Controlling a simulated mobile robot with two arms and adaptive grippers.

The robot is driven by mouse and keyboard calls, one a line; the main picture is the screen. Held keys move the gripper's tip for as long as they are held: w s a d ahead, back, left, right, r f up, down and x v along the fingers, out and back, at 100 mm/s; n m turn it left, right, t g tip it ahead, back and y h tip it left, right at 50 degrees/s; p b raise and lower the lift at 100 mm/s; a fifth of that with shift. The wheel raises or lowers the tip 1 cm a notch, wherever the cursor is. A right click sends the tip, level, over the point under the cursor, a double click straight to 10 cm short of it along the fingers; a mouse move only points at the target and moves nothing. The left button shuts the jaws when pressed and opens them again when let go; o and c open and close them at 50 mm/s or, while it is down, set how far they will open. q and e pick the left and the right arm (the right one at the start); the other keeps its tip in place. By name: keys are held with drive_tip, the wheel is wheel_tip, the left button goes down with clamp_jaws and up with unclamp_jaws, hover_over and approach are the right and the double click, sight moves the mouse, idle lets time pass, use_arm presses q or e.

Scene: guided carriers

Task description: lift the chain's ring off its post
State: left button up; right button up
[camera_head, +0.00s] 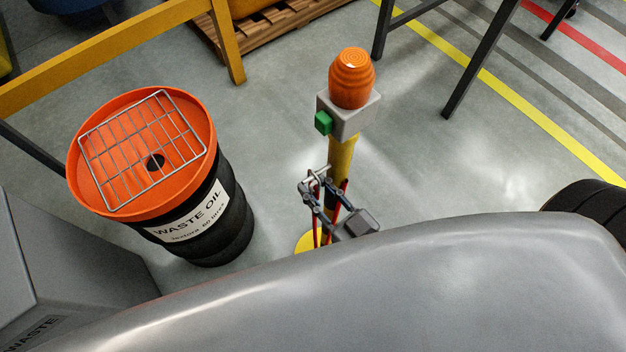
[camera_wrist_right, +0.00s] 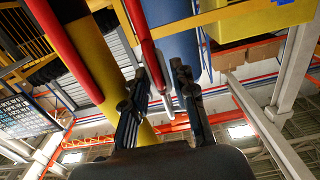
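A yellow post (camera_head: 341,158) stands on the floor in the head view. A small pale metal piece (camera_head: 313,174), perhaps the ring or its hook, shows at the post's left side. Red chain parts (camera_head: 316,228) hang below it. My right gripper (camera_head: 312,185) is at this piece, in front of the post. In the wrist view its two fingers (camera_wrist_right: 166,66) stand a little apart. A red chain part (camera_wrist_right: 140,28) and a grey piece (camera_wrist_right: 166,95) show in or behind the gap. Whether the fingers touch the piece is unclear. My left gripper is not in view.
An orange beacon (camera_head: 352,78) and a grey box (camera_head: 350,115) with a green button (camera_head: 323,123) top the post. A waste oil drum (camera_head: 232,222) with a wire rack (camera_head: 141,150) stands to the left.

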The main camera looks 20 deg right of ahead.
drive_tip(key=shift+w+a, duration=0.25)
drive_tip(key=shift+w, duration=0.35)
clamp_jaws()
drive_tip(key=shift+r, duration=0.15)
drive_tip(key=shift+r+p, duration=0.4)
drive_tip(key=shift+p, duration=0.45)
drive_tip(key=s+a+p, duration=0.1)
drive_tip(key=s+a, duration=0.1)
drive_tip(key=a, duration=0.5)
drive_tip(key=shift+s+r+p, duration=0.2)
drive_tip(key=shift+s+p, duration=0.1)
idle(0.4)
